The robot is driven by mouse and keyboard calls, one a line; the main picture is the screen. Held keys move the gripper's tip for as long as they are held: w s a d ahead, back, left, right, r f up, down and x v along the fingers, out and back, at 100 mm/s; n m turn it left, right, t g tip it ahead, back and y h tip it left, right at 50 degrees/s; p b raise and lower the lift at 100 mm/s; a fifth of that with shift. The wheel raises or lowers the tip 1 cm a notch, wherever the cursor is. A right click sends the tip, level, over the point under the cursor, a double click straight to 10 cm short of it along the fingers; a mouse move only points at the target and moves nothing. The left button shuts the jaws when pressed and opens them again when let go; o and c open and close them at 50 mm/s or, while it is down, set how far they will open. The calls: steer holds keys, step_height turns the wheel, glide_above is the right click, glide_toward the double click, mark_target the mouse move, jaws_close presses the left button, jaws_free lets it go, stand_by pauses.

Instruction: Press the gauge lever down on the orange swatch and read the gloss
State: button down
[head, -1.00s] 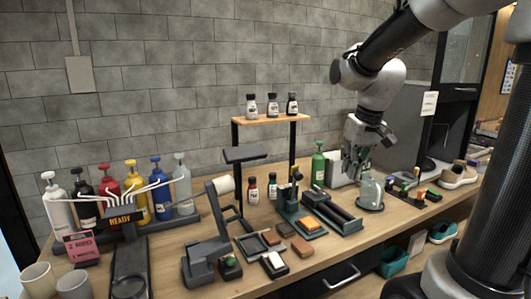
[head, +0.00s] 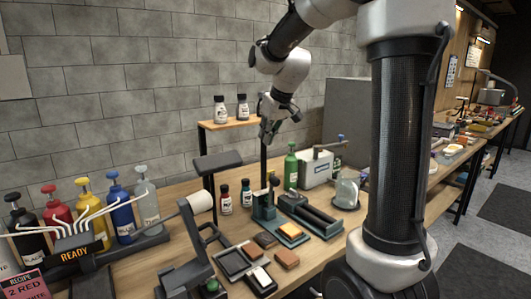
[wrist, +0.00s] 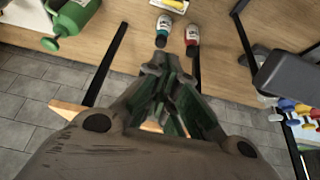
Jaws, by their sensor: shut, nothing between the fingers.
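The orange swatch (head: 290,231) lies flat on a dark green base on the bench. The gauge (head: 263,205), a small dark green stand with an upright lever, rises just behind and left of it. I cannot tell the gauge's reading at this size. My gripper (head: 268,132) is high above the bench, near the right end of the small shelf, well above and apart from the gauge. In the wrist view its fingers (wrist: 165,85) are shut and empty. The swatch and lever cannot be made out clearly in the wrist view.
A red-labelled bottle (head: 225,198) and a teal-labelled bottle (head: 246,192) stand left of the gauge. A green bottle (head: 291,166), a pale box (head: 317,170) and a glass dome (head: 346,192) stand to the right. The shelf (head: 230,124) holds small bottles.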

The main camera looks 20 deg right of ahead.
steer(key=d+x, duration=0.1)
steer(key=x, duration=0.9)
steer(key=shift+s+a, duration=0.1)
steer(key=shift+s, duration=1.95)
